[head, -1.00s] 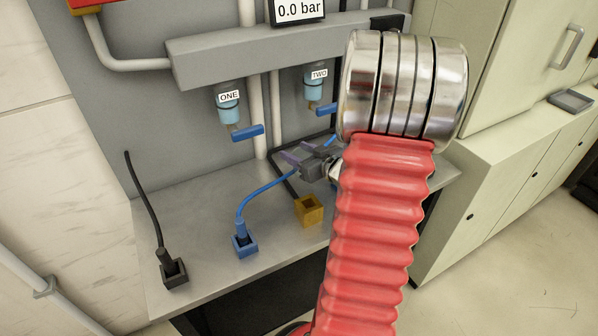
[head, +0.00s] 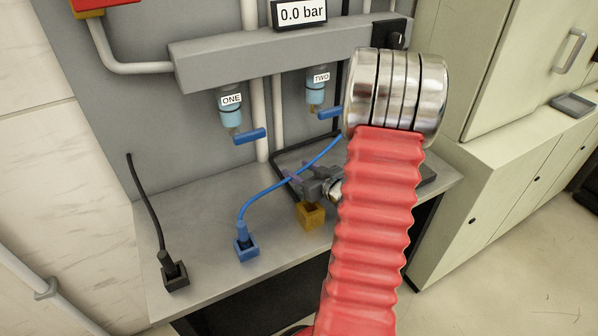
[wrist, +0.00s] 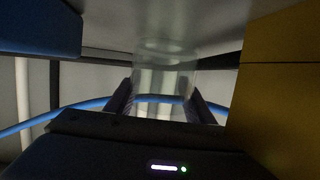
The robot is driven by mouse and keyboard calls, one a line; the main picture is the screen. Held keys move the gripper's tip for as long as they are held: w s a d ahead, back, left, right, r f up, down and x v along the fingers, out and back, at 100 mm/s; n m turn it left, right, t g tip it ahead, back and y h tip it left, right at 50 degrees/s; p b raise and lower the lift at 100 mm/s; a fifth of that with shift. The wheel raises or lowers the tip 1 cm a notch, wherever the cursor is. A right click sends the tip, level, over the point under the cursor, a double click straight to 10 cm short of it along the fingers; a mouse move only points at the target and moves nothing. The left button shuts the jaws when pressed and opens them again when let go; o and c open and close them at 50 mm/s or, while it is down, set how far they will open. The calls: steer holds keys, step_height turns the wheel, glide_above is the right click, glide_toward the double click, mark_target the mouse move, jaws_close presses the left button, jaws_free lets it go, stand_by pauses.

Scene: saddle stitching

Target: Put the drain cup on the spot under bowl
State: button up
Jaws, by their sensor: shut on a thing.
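A clear drain cup (wrist: 165,75) stands between the two fingers of my gripper (wrist: 160,103) in the wrist view; my gripper is shut on it. In the head view my gripper (head: 294,176) is low over the bench, just behind the yellow block, and the cup is hard to make out there. Bowl ONE (head: 230,112) and bowl TWO (head: 316,90) hang under the grey manifold, each with bluish liquid and a blue valve handle. My gripper is below and between them. I cannot make out a marked spot under either bowl.
A blue cable (head: 262,190) runs from a blue socket (head: 246,248) behind my gripper. A yellow block (head: 311,216) stands close in front of it. A black plug and socket (head: 174,275) sit at the left. The bench (head: 195,225) is clear between the sockets.

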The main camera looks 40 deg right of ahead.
steer(key=shift+f, duration=0.4)
steer(key=shift+s+a+f, duration=0.1)
steer(key=shift+s+f, duration=0.15)
steer(key=shift+f, duration=0.2)
steer(key=o, duration=1.3)
steer(key=shift+f, duration=0.1)
steer(key=shift+c, duration=0.2)
steer(key=shift+w+r, duration=0.1)
steer(key=shift+r, duration=0.4)
steer(key=v, duration=1.2)
steer(key=shift+w+r, duration=0.1)
steer(key=shift+r, duration=0.3)
